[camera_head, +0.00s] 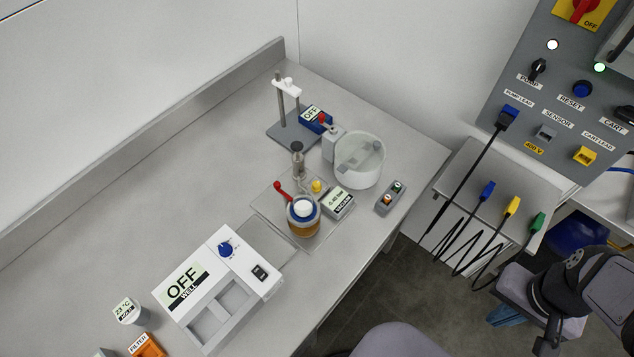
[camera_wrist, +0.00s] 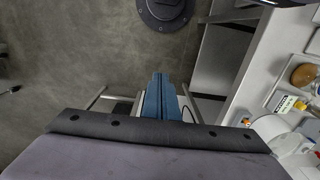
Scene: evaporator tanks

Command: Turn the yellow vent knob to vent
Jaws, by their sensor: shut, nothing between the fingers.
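The yellow vent knob (camera_head: 316,186) is small and sits on the bench assembly, between the jar with amber liquid (camera_head: 303,222) and a small vacuum readout (camera_head: 338,202). Its pointing direction is too small to read. A small yellow spot, probably the knob (camera_wrist: 300,105), shows at the right edge of the wrist view. My gripper (camera_head: 507,316) is at the lower right, off the bench and far from the knob. In the wrist view its blue fingers (camera_wrist: 158,95) are together and empty, over the floor.
A red-handled valve (camera_head: 283,190) is beside the jar. A white tub (camera_head: 360,160), a stand (camera_head: 289,110) and a small button box (camera_head: 390,197) are near. A white unit reading OFF (camera_head: 215,290) is in front. Leads (camera_head: 470,220) hang between bench and panel.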

